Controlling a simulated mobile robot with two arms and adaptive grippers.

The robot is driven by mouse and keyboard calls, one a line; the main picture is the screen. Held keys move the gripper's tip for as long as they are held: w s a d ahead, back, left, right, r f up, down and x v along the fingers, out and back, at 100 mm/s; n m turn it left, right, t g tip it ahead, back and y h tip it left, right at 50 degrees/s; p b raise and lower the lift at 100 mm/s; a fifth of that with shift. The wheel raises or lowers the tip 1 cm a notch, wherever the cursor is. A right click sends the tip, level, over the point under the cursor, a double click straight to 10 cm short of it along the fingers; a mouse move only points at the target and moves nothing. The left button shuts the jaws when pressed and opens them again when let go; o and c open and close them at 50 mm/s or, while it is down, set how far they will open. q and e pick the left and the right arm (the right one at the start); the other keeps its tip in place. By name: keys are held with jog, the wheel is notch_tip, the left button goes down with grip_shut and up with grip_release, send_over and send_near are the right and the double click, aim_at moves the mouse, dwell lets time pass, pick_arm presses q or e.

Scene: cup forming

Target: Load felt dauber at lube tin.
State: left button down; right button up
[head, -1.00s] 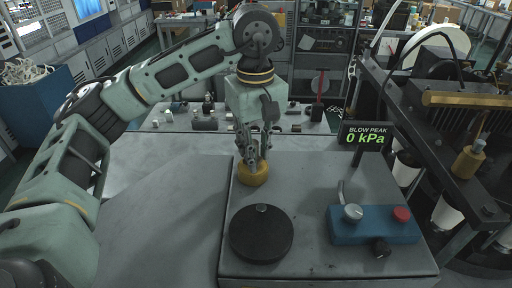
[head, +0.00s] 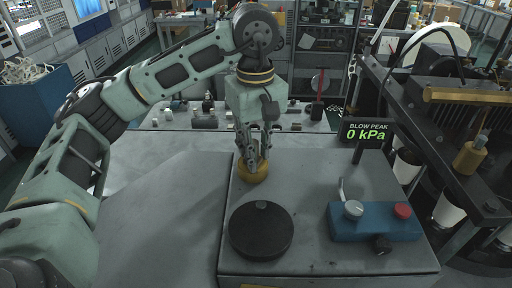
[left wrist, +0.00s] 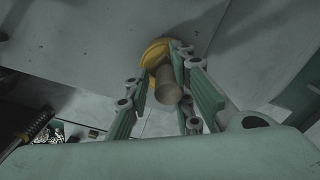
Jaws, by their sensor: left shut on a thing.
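A small yellow round tin (head: 252,172), which looks like the lube tin, stands at the back left of the grey bench top. My left gripper (head: 256,158) points down right above it. Its fingers are shut on a brownish cylinder, which looks like the felt dauber (left wrist: 168,84) in the left wrist view. The yellow tin (left wrist: 154,52) shows just beyond the dauber's far end there. The dauber's tip is hidden, so I cannot tell whether it touches the tin. My right gripper is not in view.
A black round disc (head: 261,232) with a knob lies in front of the tin. A blue control box (head: 374,224) with a red button stands to the right. A display (head: 365,133) reads 0 kPa. A machine with white cups (head: 449,211) fills the right side.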

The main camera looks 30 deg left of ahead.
aim_at(256, 141)
pick_arm(q)
jog(key=shift+f, duration=0.1)
dwell(0.3)
jog(key=shift+f, duration=0.1)
dwell(1.1)
jog(key=shift+r+p, duration=0.75)
jog(key=shift+r, duration=0.8)
notch_tip(256, 141, up, 4)
jog(key=p, duration=0.3)
jog(key=shift+r+p, duration=0.1)
jog(key=shift+p, duration=0.2)
